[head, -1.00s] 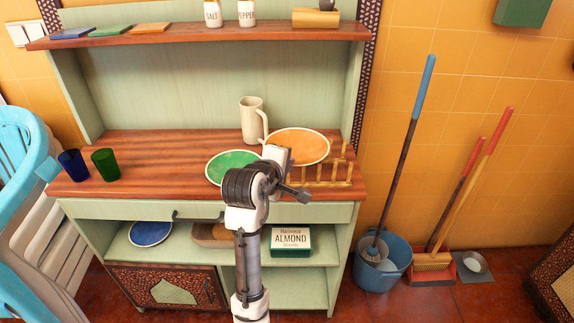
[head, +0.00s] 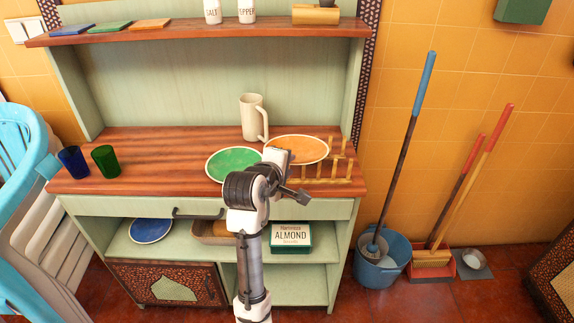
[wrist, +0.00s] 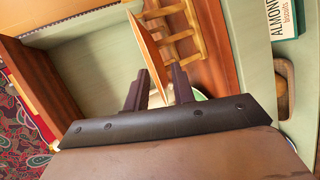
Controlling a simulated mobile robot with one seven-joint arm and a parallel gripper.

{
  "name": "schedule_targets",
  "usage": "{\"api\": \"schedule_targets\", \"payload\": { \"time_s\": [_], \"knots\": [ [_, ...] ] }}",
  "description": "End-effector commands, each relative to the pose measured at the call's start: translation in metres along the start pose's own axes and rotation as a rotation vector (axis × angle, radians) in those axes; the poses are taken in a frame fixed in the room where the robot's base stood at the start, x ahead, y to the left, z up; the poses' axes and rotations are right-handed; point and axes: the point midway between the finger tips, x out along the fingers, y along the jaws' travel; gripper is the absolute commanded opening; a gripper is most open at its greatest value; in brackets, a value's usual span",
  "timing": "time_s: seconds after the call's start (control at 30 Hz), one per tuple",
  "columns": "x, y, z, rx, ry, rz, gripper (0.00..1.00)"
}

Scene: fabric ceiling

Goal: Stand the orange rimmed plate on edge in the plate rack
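The orange rimmed plate (head: 298,148) has an orange face and pale rim. In the head view it shows as a tilted ellipse behind my gripper (head: 284,158), overlapping the rack. In the wrist view the plate (wrist: 147,45) is nearly edge-on, its near edge between the two dark fingers of my gripper (wrist: 160,82). The fingers are close together on it, though their contact is partly hidden. The wooden plate rack (head: 333,181) with upright pegs stands at the counter's right end. The rack (wrist: 183,35) is just right of the plate in the wrist view.
A green plate (head: 232,163) lies on the counter left of my gripper. A beige mug (head: 250,118) stands behind. Blue (head: 72,162) and green (head: 105,161) cups stand at the left. The counter between cups and green plate is clear. An upper shelf (head: 200,38) overhangs.

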Motion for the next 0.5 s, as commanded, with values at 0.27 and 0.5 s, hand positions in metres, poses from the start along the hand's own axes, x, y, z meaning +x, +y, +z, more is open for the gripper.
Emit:
{"api": "schedule_targets", "payload": {
  "time_s": [0.27,0.5],
  "knots": [
    [-0.001,0.001,0.0,0.0,0.0,0.0,0.25],
    [-0.023,0.011,-0.001,0.0,0.003,0.004,0.25]
  ]
}}
